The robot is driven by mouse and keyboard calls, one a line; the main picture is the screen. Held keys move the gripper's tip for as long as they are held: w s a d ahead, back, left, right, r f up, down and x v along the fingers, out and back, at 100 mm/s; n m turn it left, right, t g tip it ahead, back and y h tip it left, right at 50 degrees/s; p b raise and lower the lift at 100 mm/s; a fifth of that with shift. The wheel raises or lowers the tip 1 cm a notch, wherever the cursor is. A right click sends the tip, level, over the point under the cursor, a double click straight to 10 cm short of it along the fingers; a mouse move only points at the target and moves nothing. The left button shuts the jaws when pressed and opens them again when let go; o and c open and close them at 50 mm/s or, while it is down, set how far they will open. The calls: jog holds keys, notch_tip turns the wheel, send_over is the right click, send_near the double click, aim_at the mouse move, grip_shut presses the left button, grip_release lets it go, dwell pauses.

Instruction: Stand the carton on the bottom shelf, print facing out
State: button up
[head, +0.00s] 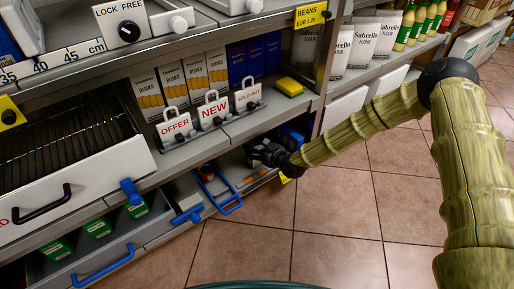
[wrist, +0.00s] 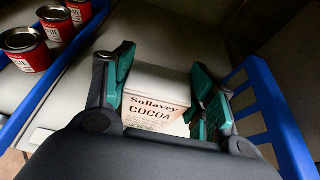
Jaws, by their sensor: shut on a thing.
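The carton (wrist: 155,103) is a pale box with "Sollavey COCOA" printed on it. In the wrist view its print faces the camera and reads upright. My gripper (wrist: 163,68) is shut on it, one green-padded finger at each side. In the head view my gripper (head: 265,153) reaches into the bottom shelf (head: 232,160) under the price-card ledge, and the carton is hidden there. In the wrist view the carton is over the grey shelf floor (wrist: 95,60) between two blue dividers. Whether its base touches the floor I cannot tell.
A blue divider (wrist: 268,110) stands close on the right, another (wrist: 62,62) on the left. Red cans (wrist: 25,48) stand beyond the left one. Price cards (head: 213,109) and a yellow sponge (head: 289,87) are on the shelf above. The tiled floor (head: 335,205) is clear.

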jog(key=o, duration=1.3)
jog(key=shift+r, duration=0.2)
jog(key=p+v, duration=0.5)
jog(key=v, duration=0.7)
jog(key=shift+f, duration=0.1)
